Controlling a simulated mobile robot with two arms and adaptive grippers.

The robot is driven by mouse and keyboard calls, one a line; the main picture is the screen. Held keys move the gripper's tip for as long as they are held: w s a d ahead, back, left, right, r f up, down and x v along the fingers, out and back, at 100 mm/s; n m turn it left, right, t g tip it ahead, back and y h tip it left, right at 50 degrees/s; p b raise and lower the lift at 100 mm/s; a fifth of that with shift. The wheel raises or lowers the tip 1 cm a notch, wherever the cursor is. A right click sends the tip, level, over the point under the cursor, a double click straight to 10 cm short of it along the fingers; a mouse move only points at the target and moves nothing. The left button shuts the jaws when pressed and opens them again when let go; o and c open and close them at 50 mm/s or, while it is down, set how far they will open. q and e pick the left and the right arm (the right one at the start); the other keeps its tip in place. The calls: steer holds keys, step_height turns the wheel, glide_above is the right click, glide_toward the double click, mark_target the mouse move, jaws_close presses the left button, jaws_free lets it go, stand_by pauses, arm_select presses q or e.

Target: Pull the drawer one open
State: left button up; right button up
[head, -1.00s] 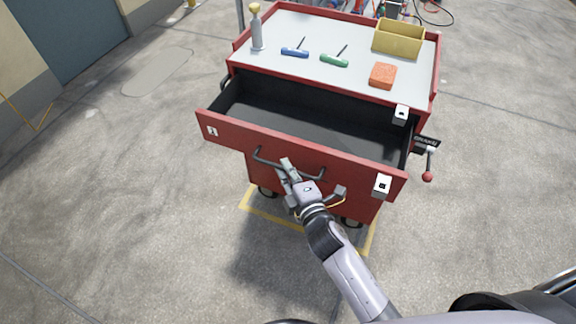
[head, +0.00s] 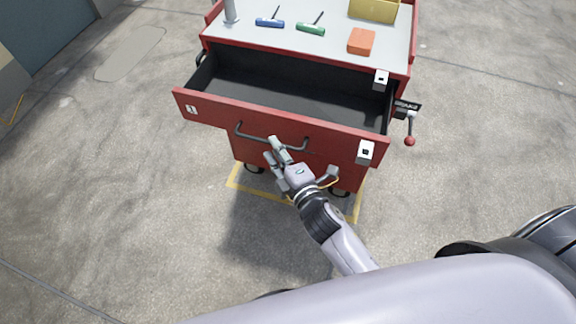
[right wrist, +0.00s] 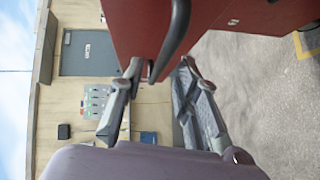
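Drawer one (head: 225,112), with a red front and a "1" label at its left, stands pulled well out of the red cart. Its dark inside is empty. Its dark bar handle (head: 252,136) is on the front and also shows in the right wrist view (right wrist: 179,30). My right gripper (head: 277,151) is at the middle of the handle with its fingertips at the bar. In the right wrist view its two fingers (right wrist: 160,72) are apart, and the handle's lower end shows between their tips. I cannot tell whether they touch it. My left gripper is not in view.
On the cart top (head: 290,48) are a blue-handled tool (head: 270,22), a green-handled tool (head: 311,29), an orange block (head: 361,42), a yellow bin (head: 374,10) and a grey cylinder (head: 230,12). A red-knobbed lever (head: 410,140) sticks out at the right. The floor around is clear.

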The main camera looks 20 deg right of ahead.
steer(key=v, duration=0.8)
steer(key=shift+s, duration=0.25)
steer(key=s+d+f+m+g+h+p, duration=0.1)
steer(key=s+f+m+g, duration=0.25)
steer(key=f, duration=0.95)
steer(key=s+d+f+m+g+h, duration=0.1)
steer(key=s+d+f+m+g, duration=0.2)
steer(key=f, duration=1.1)
steer(key=s+d+f+m+g, duration=0.2)
steer(key=s+f+m, duration=0.1)
steer(key=s+f, duration=0.3)
steer(key=s+d+f+m+g+h+p, duration=0.1)
steer(key=s+d+f+m+g, duration=0.2)
steer(key=s+f, duration=0.3)
steer(key=s+d+f+m+g, duration=0.3)
steer(key=s+f, duration=0.3)
steer(key=s, duration=0.8)
steer(key=shift+m, duration=0.35)
